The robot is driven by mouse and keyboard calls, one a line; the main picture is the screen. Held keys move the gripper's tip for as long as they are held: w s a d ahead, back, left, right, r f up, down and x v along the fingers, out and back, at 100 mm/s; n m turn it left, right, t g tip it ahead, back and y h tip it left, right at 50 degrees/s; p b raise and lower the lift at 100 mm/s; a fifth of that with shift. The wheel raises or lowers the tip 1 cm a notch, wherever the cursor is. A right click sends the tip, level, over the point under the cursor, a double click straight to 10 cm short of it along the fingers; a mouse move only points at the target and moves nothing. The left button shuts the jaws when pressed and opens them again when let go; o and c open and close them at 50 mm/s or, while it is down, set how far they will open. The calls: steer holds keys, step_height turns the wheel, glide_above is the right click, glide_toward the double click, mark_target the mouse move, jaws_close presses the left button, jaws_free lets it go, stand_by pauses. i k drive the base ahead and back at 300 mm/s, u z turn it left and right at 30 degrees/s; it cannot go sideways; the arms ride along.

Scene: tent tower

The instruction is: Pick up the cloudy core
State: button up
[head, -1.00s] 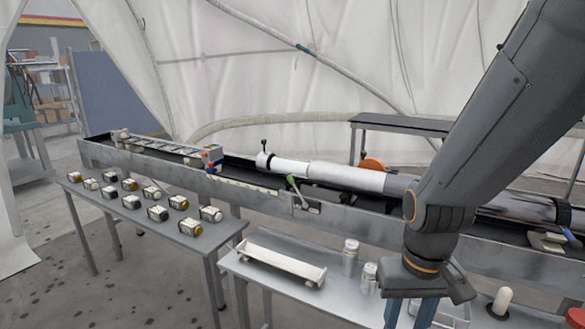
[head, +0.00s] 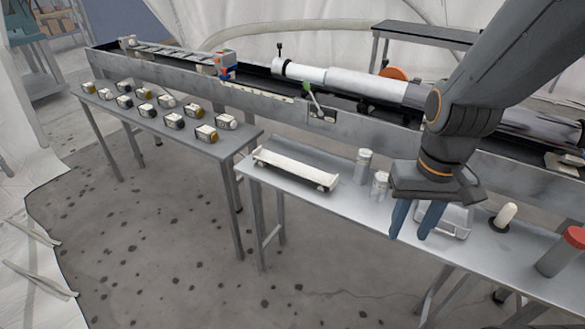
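My gripper (head: 415,220) points down over the right metal table (head: 345,205), well to the right of the cores. Its two blue fingers are apart with nothing between them.
The right table holds a white tray (head: 292,170), two clear jars (head: 380,186), a clear box partly behind my gripper, a white-topped peg (head: 505,215) and a red-capped container (head: 570,250). A long metal trough (head: 265,105) with a drill tube runs behind. The floor in front is clear.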

mark_target(313, 74)
steer(key=z, duration=0.3)
steer(key=k, duration=0.35)
steer(key=u, duration=1.55)
steer(key=i, duration=1.15)
steer(key=z, duration=0.35)
